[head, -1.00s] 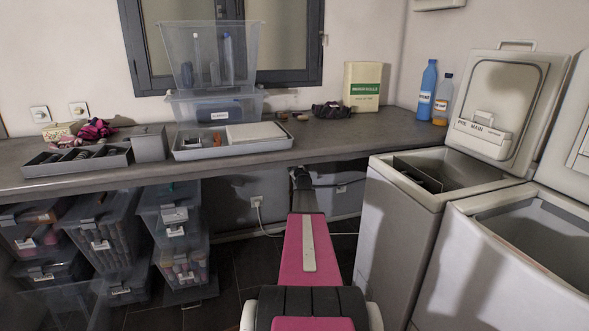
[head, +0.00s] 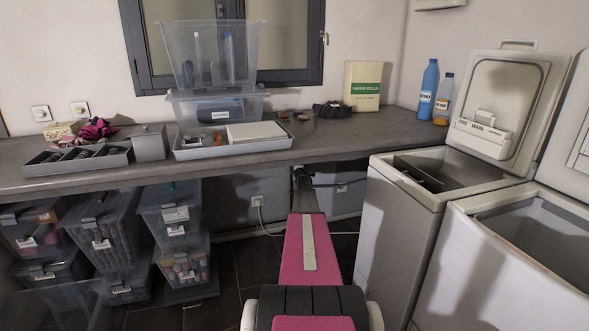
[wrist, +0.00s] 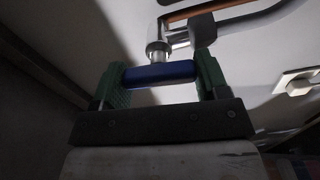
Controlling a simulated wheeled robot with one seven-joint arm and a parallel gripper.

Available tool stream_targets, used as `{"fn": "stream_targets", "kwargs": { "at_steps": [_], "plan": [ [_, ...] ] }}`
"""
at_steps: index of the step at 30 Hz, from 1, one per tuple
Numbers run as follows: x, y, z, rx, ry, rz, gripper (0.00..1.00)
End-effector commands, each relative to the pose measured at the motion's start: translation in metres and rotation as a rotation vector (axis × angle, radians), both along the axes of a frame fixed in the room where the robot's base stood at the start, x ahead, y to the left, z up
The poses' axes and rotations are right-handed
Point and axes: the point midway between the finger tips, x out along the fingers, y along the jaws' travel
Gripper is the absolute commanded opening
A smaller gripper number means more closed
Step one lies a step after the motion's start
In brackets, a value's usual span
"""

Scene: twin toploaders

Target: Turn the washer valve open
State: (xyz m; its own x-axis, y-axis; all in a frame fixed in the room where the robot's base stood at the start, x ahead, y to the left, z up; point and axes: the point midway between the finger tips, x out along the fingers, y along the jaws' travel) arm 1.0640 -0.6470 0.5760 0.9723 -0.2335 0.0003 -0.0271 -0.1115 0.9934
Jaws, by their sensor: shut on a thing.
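The washer valve shows in the wrist view as a metal body (wrist: 157,50) on a pipe, with a blue handle (wrist: 160,75) below it. My gripper (wrist: 161,76) has its two green fingers at the two ends of the blue handle and is shut on it. The handle lies nearly level across the picture, between the fingers. In the head view my pink arm reaches under the counter, and the valve is hidden there.
A grey counter (head: 330,140) runs above my arm. Two open top-loading washers, the nearer (head: 560,250) and the farther (head: 400,225), stand at the right. Clear storage bins (head: 105,245) are stacked at the left. A wall socket (wrist: 297,82) is right of the valve.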

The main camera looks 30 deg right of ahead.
Motion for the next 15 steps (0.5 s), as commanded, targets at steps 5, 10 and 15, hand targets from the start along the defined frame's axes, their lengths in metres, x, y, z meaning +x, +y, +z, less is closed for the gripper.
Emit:
{"fn": "stream_targets", "kwargs": {
  "at_steps": [5, 10, 15],
  "plan": [
    [-0.0006, 0.0004, -0.0015, -0.075, 0.019, -0.001, 0.44],
    [-0.0007, 0.0005, -0.0018, -0.112, 0.029, -0.001, 0.44],
    [-0.0007, 0.0005, -0.0019, -0.127, 0.033, -0.001, 0.44]
  ]
}}
